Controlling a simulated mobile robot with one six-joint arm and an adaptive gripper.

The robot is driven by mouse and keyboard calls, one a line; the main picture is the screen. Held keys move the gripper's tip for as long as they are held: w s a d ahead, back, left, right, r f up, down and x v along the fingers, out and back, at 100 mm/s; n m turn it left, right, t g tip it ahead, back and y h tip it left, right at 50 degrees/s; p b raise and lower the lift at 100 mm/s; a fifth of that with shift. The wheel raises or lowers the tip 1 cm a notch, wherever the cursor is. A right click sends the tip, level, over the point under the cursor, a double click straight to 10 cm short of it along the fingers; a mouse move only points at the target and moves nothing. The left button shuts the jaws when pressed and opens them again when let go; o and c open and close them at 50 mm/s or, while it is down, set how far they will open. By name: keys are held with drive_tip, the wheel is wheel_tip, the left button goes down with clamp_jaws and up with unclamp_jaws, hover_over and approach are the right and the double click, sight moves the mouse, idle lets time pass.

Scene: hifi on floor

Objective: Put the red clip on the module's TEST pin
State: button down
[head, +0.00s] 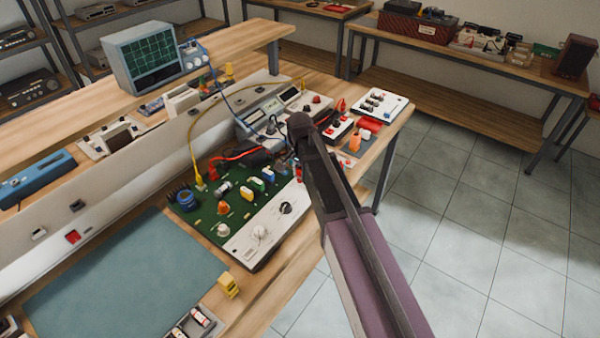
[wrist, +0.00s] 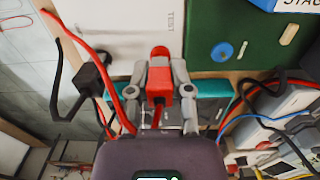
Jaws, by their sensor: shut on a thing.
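In the wrist view, my gripper (wrist: 160,72) is shut on the red clip (wrist: 160,88), with one grey finger on each side of it. A rounded red tip shows just beyond the clip; I cannot tell whether it belongs to the clip. A red lead curves away to the left. The module (head: 225,205) is a green board with a white front panel on the bench, and its green and white surfaces (wrist: 222,30) fill the top of the wrist view. In the head view, my arm largely hides the gripper and clip near the module's back right. I cannot identify the TEST pin.
A black plug (wrist: 92,80) with dark leads lies left of the clip in the wrist view. Blue and black cables run at right.

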drive_tip(key=shift+f+b, duration=0.6)
idle(0.8)
drive_tip(key=shift+c, duration=2.3)
unclamp_jaws()
drive_tip(key=shift+r, duration=0.2)
wheel_tip(320, 180, up, 8)
drive_tip(key=p, duration=0.8)
drive_tip(key=shift+f, duration=0.15)
drive_tip(key=s+d, duration=0.2)
drive_tip(key=d, duration=0.5)
drive_tip(key=s+d+r+p, duration=0.1)
drive_tip(key=s+d, duration=0.1)
drive_tip(key=d, duration=0.6)
drive_tip(key=shift+s+d+r+p, duration=0.15)
drive_tip(key=shift+d+r+p, duration=0.05)
drive_tip(key=shift+r+p, duration=0.1)
drive_tip(key=shift+s, duration=0.1)
